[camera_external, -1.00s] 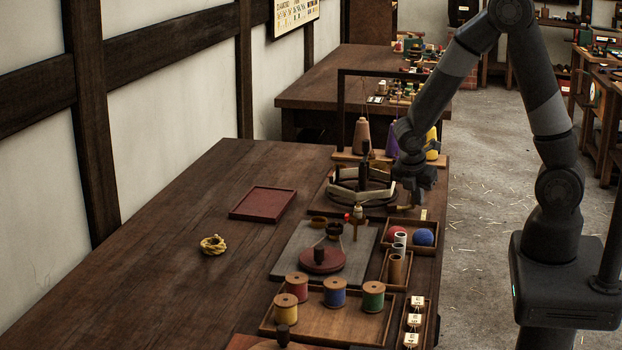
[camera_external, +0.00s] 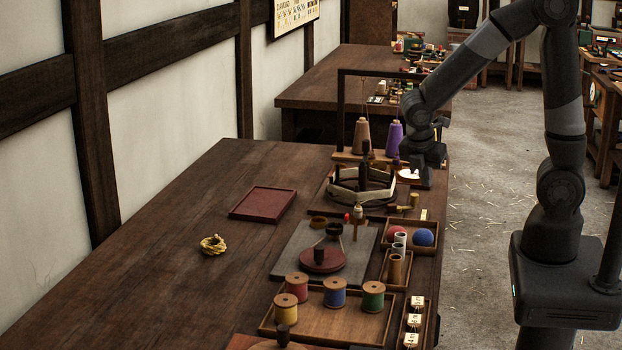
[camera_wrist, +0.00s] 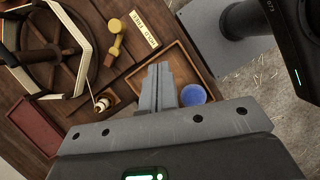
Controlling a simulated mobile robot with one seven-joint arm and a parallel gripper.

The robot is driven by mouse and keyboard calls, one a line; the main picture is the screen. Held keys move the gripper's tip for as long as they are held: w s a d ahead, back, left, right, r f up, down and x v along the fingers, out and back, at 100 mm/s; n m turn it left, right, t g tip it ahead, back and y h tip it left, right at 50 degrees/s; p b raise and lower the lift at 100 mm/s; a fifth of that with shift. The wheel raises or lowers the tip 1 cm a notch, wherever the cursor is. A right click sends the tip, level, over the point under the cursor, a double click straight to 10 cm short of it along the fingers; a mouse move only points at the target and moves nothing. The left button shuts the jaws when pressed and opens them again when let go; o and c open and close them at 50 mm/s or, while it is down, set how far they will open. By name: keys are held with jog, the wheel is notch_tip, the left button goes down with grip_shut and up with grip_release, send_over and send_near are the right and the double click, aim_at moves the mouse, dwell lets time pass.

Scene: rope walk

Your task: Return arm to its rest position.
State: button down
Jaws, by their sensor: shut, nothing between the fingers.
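My gripper (camera_external: 424,180) hangs above the right edge of the workbench (camera_external: 180,230), beside the wooden winding frame (camera_external: 362,186). In the wrist view my gripper's fingers (camera_wrist: 160,72) are together with nothing between them. Below them in that view is a wooden tray (camera_wrist: 184,62) with a blue ball (camera_wrist: 193,95). The gripper appears clear of the bench and touches nothing that I can see. My arm reaches leftward from its column at the right.
The winding frame stands close left of the gripper. Behind it are a brown cone (camera_external: 362,135) and a purple cone (camera_external: 394,138) under a dark rack. Spools (camera_external: 335,293) stand in a front tray. The bench's left side is mostly clear, with a yellow rope coil (camera_external: 213,245).

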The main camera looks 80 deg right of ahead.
jog(key=shift+a+r, duration=0.15)
jog(key=shift+r, duration=0.2)
dwell(0.3)
jog(key=s+a+r+m+t+y, duration=0.2)
jog(key=s+a+r+m+t, duration=0.1)
jog(key=r+m, duration=0.3)
jog(key=s+a+r+m+t+y, duration=0.2)
jog(key=s+a+r+m+t, duration=0.2)
jog(key=r, duration=0.5)
jog(key=s+m, duration=0.2)
jog(key=m, duration=0.1)
jog(key=shift+a+r+m, duration=0.3)
jog(key=shift+r, duration=0.05)
jog(key=c, duration=2.2)
grip_release()
jog(key=shift+s, duration=0.1)
